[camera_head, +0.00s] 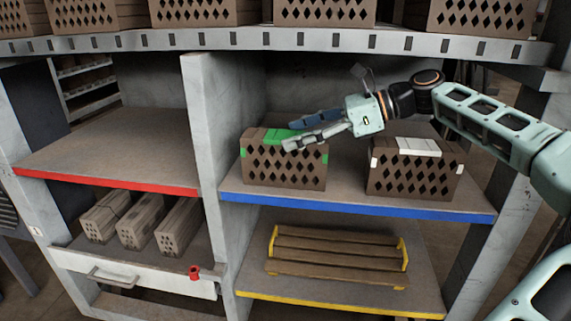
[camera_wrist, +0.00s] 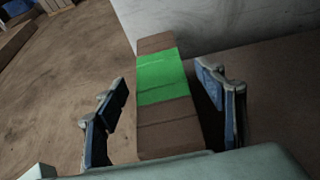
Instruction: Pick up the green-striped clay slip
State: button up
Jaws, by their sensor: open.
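The green-striped clay slip (camera_head: 285,168) is a brown block with diamond-shaped holes and a bright green band across its top. It stands at the left end of the blue-edged shelf, close to the grey upright. My gripper (camera_head: 288,136) reaches in from the right over its top, pointing left. In the wrist view the slip (camera_wrist: 162,120) lies between my two open fingers (camera_wrist: 160,77), with a visible gap on each side. I see no finger pressing on it. Its perforated sides are hidden in the wrist view.
A similar white-striped block (camera_head: 412,172) stands to the right on the same blue-edged shelf (camera_head: 350,203), under my arm. More perforated blocks stand on the shelf above. The red-edged shelf (camera_head: 110,150) is empty. A wooden rack (camera_head: 338,257) sits on the yellow-edged shelf below.

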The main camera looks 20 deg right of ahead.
jog(key=shift+c, duration=0.7)
jog(key=c, duration=1.2)
jog(key=shift+r, duration=0.15)
jog(key=shift+c, duration=0.2)
jog(key=shift+r, duration=0.15)
